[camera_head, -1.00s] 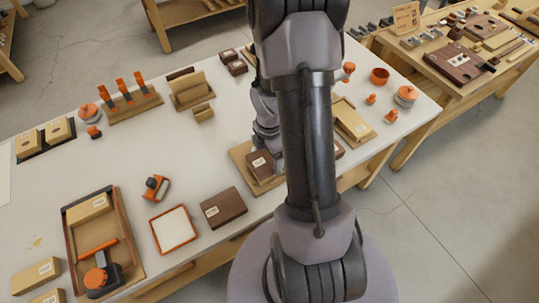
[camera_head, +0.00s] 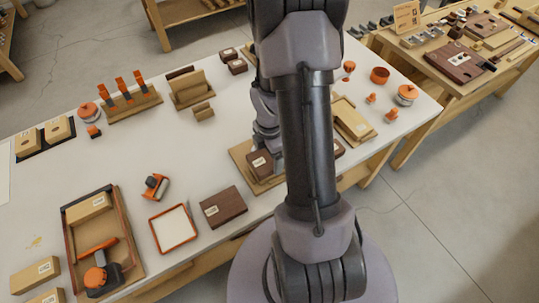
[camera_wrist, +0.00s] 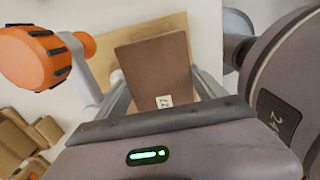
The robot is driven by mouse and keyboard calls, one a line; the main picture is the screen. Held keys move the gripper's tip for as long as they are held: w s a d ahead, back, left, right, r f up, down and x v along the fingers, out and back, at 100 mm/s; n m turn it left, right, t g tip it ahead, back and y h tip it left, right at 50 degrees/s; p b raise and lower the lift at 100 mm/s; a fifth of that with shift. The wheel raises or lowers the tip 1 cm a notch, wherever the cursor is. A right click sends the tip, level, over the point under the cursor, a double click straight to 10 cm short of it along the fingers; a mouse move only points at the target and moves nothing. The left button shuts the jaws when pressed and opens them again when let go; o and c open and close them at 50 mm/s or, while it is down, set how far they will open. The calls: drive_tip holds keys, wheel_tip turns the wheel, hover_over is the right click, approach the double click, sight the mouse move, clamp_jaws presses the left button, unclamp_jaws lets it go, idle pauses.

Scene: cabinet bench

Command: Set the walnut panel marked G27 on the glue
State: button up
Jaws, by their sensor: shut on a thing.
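A dark walnut panel (camera_wrist: 155,75) with a small white label sits between the fingers of my gripper (camera_wrist: 162,88), which is shut on it. The panel is over a pale wooden board (camera_wrist: 178,24). In the head view the panel (camera_head: 259,164) appears at the board (camera_head: 240,153), partly behind my arm. I cannot tell whether it touches the board. No glue can be made out; the panel may cover it. Another labelled walnut panel (camera_head: 223,207) lies to the left, apart from my gripper.
An orange-rimmed white square (camera_head: 173,229) and a wooden tray (camera_head: 133,262) stand to the left. A rack with orange-handled tools (camera_head: 133,107) is farther back. A large orange knob (camera_wrist: 32,58) is close to my gripper's left in the wrist view. Pale panels (camera_head: 352,122) lie right of my arm.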

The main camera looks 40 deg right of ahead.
drive_tip(key=shift+f, duration=0.1)
drive_tip(key=o, duration=1.5)
wheel_tip(320, 180, up, 7)
drive_tip(key=p, duration=0.6)
drive_tip(key=shift+w, duration=0.1)
